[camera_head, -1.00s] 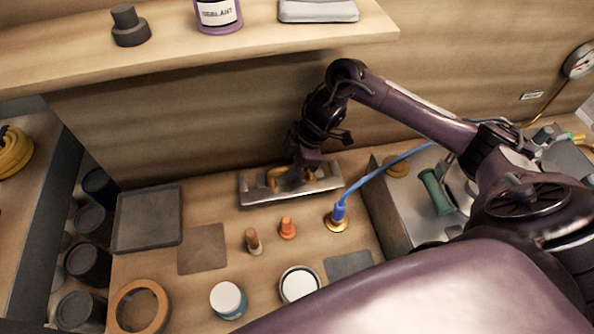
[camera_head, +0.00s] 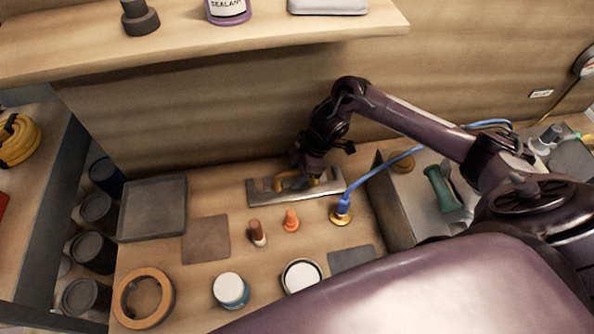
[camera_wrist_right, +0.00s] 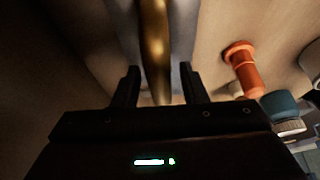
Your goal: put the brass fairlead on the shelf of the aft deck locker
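A curved brass piece (camera_head: 285,180), which looks like the brass fairlead, sits at a notched grey metal plate (camera_head: 263,197) by the bench's back wall. My right gripper (camera_head: 310,176) is down at it from behind and hides part of it. In the right wrist view the brass piece (camera_wrist_right: 154,45) runs between the two spread fingers of my right gripper (camera_wrist_right: 160,88), with gaps visible beside it. My left gripper is out of view. A wooden shelf (camera_head: 300,32) runs above the bench; I cannot tell whether it belongs to the aft deck locker.
An orange fitting (camera_head: 291,221) and a brown one (camera_head: 257,232) stand in front of the plate. A blue cable (camera_head: 370,176) ends in a brass base (camera_head: 341,218) to the right. A grey tray (camera_head: 153,208), tape roll (camera_head: 144,298) and jars (camera_head: 231,290) occupy the bench.

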